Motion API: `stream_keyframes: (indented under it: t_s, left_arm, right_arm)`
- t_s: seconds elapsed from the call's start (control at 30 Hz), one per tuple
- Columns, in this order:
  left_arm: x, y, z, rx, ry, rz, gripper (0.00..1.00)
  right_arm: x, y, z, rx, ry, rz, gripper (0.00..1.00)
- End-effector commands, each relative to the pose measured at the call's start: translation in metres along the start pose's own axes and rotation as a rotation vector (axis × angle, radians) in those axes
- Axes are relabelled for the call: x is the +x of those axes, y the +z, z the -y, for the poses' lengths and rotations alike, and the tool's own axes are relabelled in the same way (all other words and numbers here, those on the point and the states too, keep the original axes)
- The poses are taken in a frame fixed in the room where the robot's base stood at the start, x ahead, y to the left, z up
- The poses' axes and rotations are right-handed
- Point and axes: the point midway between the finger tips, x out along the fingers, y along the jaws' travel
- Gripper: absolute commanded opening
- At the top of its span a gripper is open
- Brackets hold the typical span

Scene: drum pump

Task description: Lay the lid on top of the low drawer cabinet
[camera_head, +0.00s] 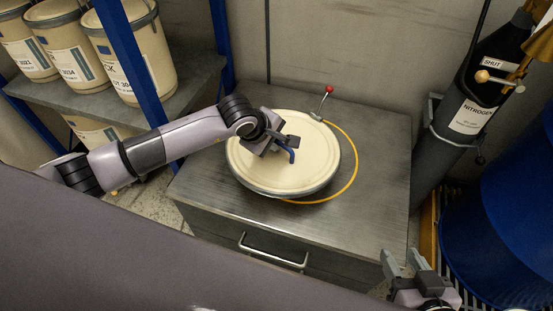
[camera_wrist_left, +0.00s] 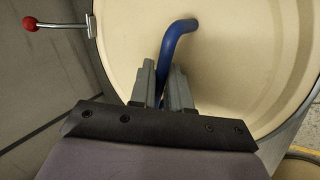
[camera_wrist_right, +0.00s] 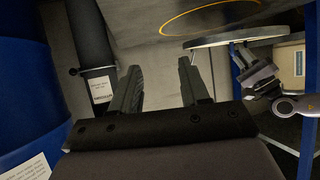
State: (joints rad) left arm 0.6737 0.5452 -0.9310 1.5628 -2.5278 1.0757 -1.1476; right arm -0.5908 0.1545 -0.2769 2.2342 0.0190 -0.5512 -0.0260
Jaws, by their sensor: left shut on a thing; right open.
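The round cream lid (camera_head: 262,172) has a grey rim and a bent blue handle (camera_wrist_left: 181,35). A lever with a red ball (camera_head: 328,90) sticks out at its rim. My left gripper (camera_head: 284,149) is shut on the blue handle. The lid is over the low drawer cabinet (camera_head: 365,215), near a yellow ring (camera_head: 353,180) marked on its top. In the right wrist view the lid (camera_wrist_right: 225,38) shows edge-on and seems slightly above the top; contact is unclear. My right gripper (camera_head: 408,258) is open and empty, by the cabinet's front right.
A shelf (camera_head: 170,95) with cream drums (camera_head: 130,55) and a blue post (camera_head: 125,45) stand at the left. A dark nitrogen cylinder (camera_head: 465,110) stands right of the cabinet, and a blue drum (camera_head: 505,215) at the far right. The cabinet top's right side is bare.

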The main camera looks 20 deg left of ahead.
Motion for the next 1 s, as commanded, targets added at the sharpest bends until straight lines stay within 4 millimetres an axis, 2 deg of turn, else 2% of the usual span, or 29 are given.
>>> stream_keyframes:
  t_s: [0.1, 0.33, 0.53, 0.77, 0.8, 0.83, 0.87, 1.0]
  left_arm:
    - [0.013, 0.000, 0.007, 0.000, 0.006, 0.000, 0.00]
    - [0.026, 0.000, 0.016, 0.000, 0.005, 0.001, 0.00]
    - [0.051, 0.000, 0.032, -0.001, 0.006, 0.000, 0.00]
    - [0.052, 0.000, 0.032, 0.001, 0.006, 0.000, 0.00]
    - [0.053, 0.000, 0.035, 0.001, 0.001, 0.000, 0.30]
    - [0.053, 0.000, 0.035, 0.001, 0.001, 0.000, 0.40]
    - [0.053, 0.000, 0.035, 0.001, 0.001, -0.001, 0.42]
    - [0.053, -0.001, 0.035, 0.000, -0.001, -0.001, 0.42]
  right_arm:
    - [0.002, 0.000, 0.002, 0.001, -0.007, -0.008, 0.45]
    - [0.004, 0.002, 0.004, 0.014, -0.016, -0.009, 0.45]
    - [0.008, 0.004, 0.009, 0.046, -0.042, -0.017, 0.45]
    - [0.010, -0.005, 0.010, 0.048, -0.050, -0.033, 0.45]
    - [0.010, -0.005, 0.010, 0.047, -0.049, -0.033, 0.45]
    - [0.010, -0.005, 0.010, 0.047, -0.049, -0.034, 0.45]
    - [0.010, -0.005, 0.010, 0.047, -0.049, -0.034, 0.45]
    - [0.010, -0.005, 0.010, 0.047, -0.049, -0.035, 0.45]
